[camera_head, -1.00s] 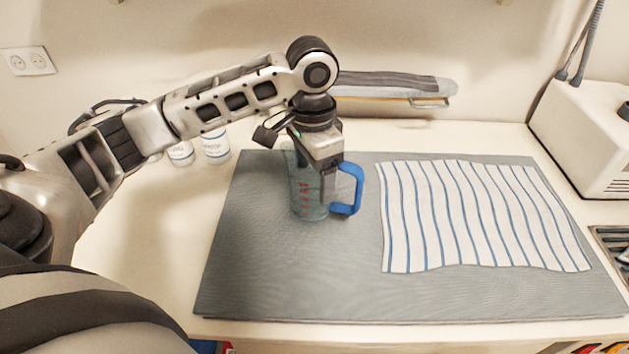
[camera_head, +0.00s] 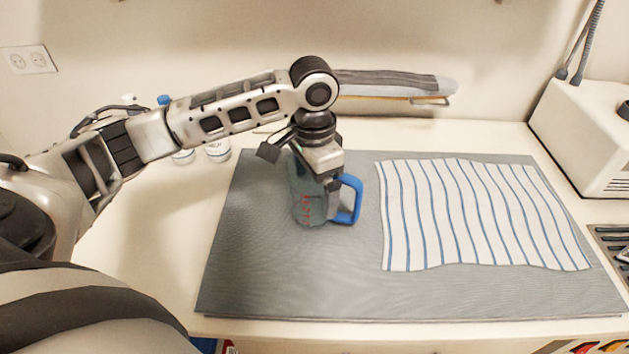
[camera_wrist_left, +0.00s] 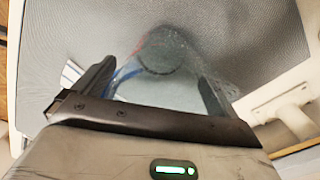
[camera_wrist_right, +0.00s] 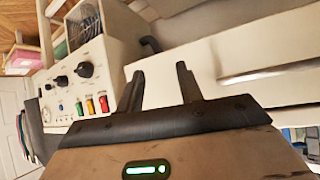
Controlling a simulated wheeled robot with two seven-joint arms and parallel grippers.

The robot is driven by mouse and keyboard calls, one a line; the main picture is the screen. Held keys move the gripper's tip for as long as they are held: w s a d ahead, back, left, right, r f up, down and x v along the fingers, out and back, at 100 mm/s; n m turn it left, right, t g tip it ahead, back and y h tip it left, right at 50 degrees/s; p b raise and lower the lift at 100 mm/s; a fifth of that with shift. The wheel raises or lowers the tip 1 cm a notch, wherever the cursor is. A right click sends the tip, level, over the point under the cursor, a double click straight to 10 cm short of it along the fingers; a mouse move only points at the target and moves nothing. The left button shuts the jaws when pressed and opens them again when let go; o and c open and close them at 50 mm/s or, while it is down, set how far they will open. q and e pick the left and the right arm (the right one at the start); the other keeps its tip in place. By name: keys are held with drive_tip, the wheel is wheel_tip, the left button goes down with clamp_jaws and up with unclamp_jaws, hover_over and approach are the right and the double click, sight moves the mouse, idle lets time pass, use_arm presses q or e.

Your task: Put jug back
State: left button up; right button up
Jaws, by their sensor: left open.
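The jug (camera_head: 308,208) is clear, with red measuring marks and a blue handle (camera_head: 354,200) on its right. It looks upright on the grey mat (camera_head: 290,275), left of the striped cloth. My left gripper (camera_head: 327,180) points down at the jug's upper part and hides some of its rim. In the left wrist view its fingers (camera_wrist_left: 155,88) are apart, with the clear jug (camera_wrist_left: 165,55) between and beyond them. Contact with the jug cannot be told. My right gripper (camera_wrist_right: 161,85) is open and empty, and is outside the head view.
A blue-striped white cloth (camera_head: 480,215) lies flat on the mat's right half. Small white-labelled jars (camera_head: 217,150) stand behind my left arm. A white machine (camera_head: 590,135) stands at the right. The mat's front left is clear.

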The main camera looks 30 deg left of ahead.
use_arm(q)
wheel_tip(320, 180, up, 12)
drive_tip(key=shift+r, duration=0.15)
drive_tip(key=shift+a, duration=0.1)
idle(0.6)
